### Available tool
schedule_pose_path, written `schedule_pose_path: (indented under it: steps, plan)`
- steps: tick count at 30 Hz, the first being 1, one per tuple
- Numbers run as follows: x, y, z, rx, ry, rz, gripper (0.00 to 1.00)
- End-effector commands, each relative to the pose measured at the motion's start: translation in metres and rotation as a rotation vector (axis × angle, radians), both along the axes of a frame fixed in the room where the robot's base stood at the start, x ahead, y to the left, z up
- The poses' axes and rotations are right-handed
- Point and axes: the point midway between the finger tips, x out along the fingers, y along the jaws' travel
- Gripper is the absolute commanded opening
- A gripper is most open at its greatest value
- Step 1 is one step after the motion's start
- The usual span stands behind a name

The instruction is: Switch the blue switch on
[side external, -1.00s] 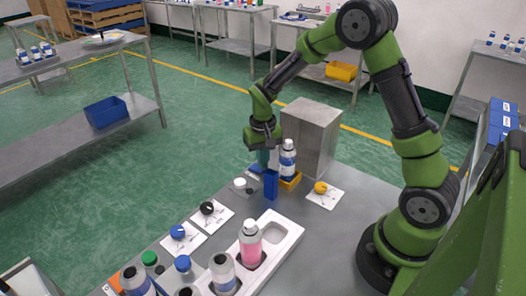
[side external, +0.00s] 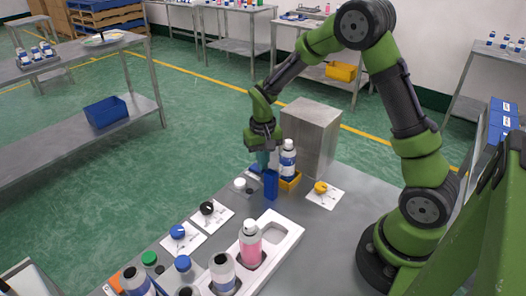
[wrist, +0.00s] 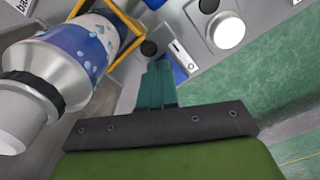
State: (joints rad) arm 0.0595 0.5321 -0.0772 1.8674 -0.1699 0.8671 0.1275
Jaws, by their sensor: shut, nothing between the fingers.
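My gripper (side external: 262,158) points down at the crimping station, its teal fingers together and empty; they also show in the wrist view (wrist: 157,72). A small blue part (wrist: 180,74) lies just beyond and partly behind the fingertips, beside a pale plate with a dark slot (wrist: 179,52). This looks like the blue switch; the fingers hide much of it, and I cannot tell contact or its on/off position. In the side view a blue patch (side external: 254,169) shows just left of the fingers. A separate blue knob (side external: 178,231) sits on a white card farther front-left.
A blue-and-white aerosol can (side external: 288,160) stands upright in a yellow holder (side external: 290,183), close right of my gripper. A blue block (side external: 270,184) stands in front, and a metal box (side external: 311,135) behind. A white knob (side external: 240,184) is to the left.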

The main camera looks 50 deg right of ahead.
Motion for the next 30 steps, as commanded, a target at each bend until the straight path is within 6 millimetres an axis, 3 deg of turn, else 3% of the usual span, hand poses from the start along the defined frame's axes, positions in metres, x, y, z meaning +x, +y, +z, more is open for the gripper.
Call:
schedule_pose_path:
  steps: [30]
  plan:
    - [0.0004,-0.0001,-0.0019,0.0,-0.001,0.001,0.0]
